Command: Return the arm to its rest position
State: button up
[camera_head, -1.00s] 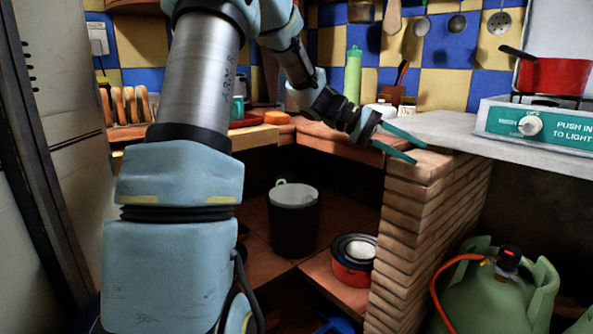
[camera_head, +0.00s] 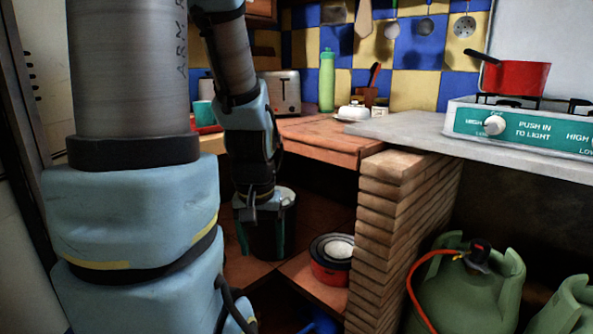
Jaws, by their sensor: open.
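My arm (camera_head: 130,215) stands large at the left, with its forearm hanging down left of the middle. My gripper (camera_head: 260,248) points down in front of the dark bin (camera_head: 288,210) under the counter. Its two teal fingers are apart, and I see nothing held between them. The gripper covers much of the bin, and whether it touches the bin is hard to tell.
The tiled counter (camera_head: 320,138) holds a toaster (camera_head: 283,92), a green bottle (camera_head: 327,80) and a white butter dish (camera_head: 353,111). A brick pillar (camera_head: 400,220) stands right of the gripper. A red pot (camera_head: 515,78) sits on the stove (camera_head: 540,127). A red-and-black container (camera_head: 325,272) is on the low shelf.

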notch_tip(320, 180, up, 24)
jog(key=p, duration=2.3)
jog(key=shift+f, duration=0.15)
